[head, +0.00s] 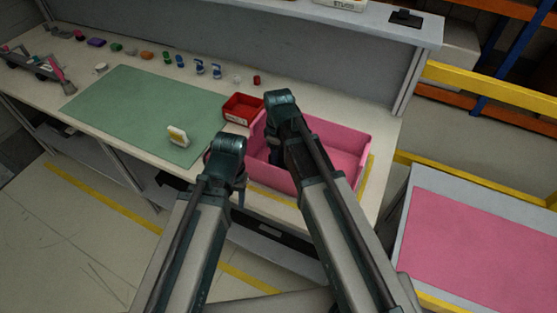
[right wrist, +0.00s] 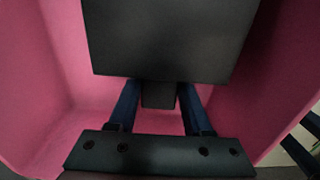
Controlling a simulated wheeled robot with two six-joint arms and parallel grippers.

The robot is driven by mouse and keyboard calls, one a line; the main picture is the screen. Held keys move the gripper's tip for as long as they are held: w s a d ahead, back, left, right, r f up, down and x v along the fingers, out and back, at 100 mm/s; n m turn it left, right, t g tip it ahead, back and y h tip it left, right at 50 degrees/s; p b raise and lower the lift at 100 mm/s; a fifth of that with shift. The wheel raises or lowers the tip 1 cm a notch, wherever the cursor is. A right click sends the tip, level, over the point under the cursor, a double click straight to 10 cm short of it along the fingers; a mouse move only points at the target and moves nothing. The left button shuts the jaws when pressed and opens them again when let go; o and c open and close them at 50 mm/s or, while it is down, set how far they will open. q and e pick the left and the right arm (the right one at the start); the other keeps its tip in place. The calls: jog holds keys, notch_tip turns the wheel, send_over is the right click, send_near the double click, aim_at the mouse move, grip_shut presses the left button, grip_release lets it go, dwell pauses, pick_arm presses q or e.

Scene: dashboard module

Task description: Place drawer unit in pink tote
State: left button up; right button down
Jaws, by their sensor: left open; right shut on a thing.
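The pink tote (head: 352,140) stands on the right end of the workbench. My right arm reaches over it, and the wrist covers part of its left side in the head view. In the right wrist view, my right gripper (right wrist: 158,92) is shut on the drawer unit (right wrist: 165,40), a dark box gripped by a small block on its near side. Pink tote walls (right wrist: 62,60) show on both sides of it. Whether the drawer unit touches the tote floor cannot be told. My left gripper (head: 240,192) is open in front of the bench edge, left of the tote; its fingers are mostly hidden.
A red bin (head: 242,108) sits just left of the tote. A green mat (head: 140,105) bears a white and yellow item (head: 178,136). Several small parts line the back of the bench. A pink-topped cart (head: 480,245) stands at right.

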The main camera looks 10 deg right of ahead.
jog(key=shift+r, duration=0.1)
jog(key=shift+c, duration=1.6)
grip_release()
notch_tip(320, 180, up, 12)
jog(key=p, duration=1.2)
jog(key=s+a+m+h, duration=0.1)
jog(key=s+a+m, duration=0.2)
jog(key=s+m, duration=0.4)
jog(key=s, duration=0.7)
